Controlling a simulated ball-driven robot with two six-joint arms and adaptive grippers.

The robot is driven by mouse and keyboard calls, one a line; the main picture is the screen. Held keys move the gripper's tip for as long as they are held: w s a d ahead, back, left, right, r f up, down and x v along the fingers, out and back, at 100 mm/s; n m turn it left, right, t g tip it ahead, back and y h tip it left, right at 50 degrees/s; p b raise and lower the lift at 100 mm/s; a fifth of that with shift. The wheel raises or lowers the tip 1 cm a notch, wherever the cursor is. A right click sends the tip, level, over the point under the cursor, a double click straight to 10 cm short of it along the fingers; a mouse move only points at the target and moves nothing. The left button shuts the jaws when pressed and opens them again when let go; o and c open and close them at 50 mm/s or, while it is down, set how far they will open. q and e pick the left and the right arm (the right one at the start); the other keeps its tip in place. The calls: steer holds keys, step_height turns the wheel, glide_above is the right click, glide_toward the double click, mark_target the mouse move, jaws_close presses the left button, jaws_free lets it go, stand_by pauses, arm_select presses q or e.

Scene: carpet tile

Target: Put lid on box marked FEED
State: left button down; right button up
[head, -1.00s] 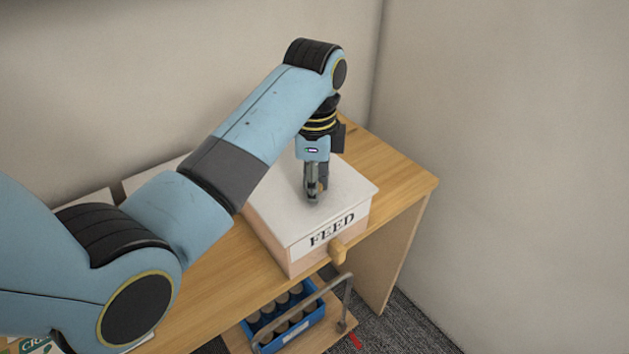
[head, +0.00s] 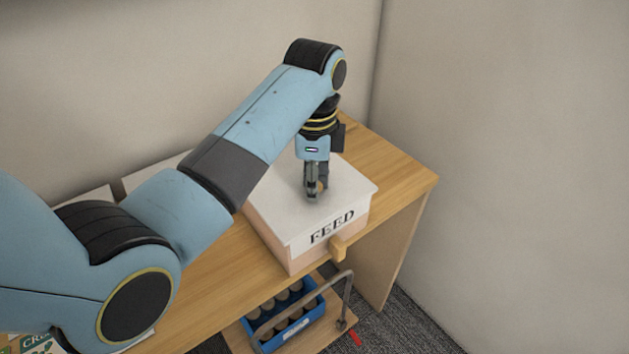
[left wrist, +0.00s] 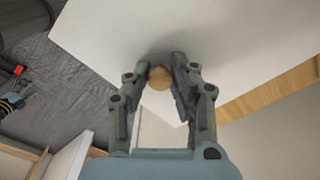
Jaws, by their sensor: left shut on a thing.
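The box marked FEED (head: 331,232) stands on the wooden desk near its right end, its label facing the front. The white lid (head: 278,196) lies over the top of the box and looks level with its rim; I cannot tell whether it is fully seated. My left gripper (head: 315,195) points down at the middle of the lid and is shut on the lid's round wooden knob (head: 323,187). The knob (left wrist: 160,78) also shows between the fingers (left wrist: 164,70) in the left wrist view, with the lid (left wrist: 240,38) behind.
The wooden desk (head: 405,180) has free room right of the box. A wooden peg (head: 338,247) sticks out at the box's front. Below stands a blue crate (head: 285,318) of round items beside a grey metal handle (head: 349,300). Walls close off the back and right.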

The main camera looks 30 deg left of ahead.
arm_select(q)
steer(key=c, duration=1.1)
jaws_free()
steer(key=shift+o, duration=0.2)
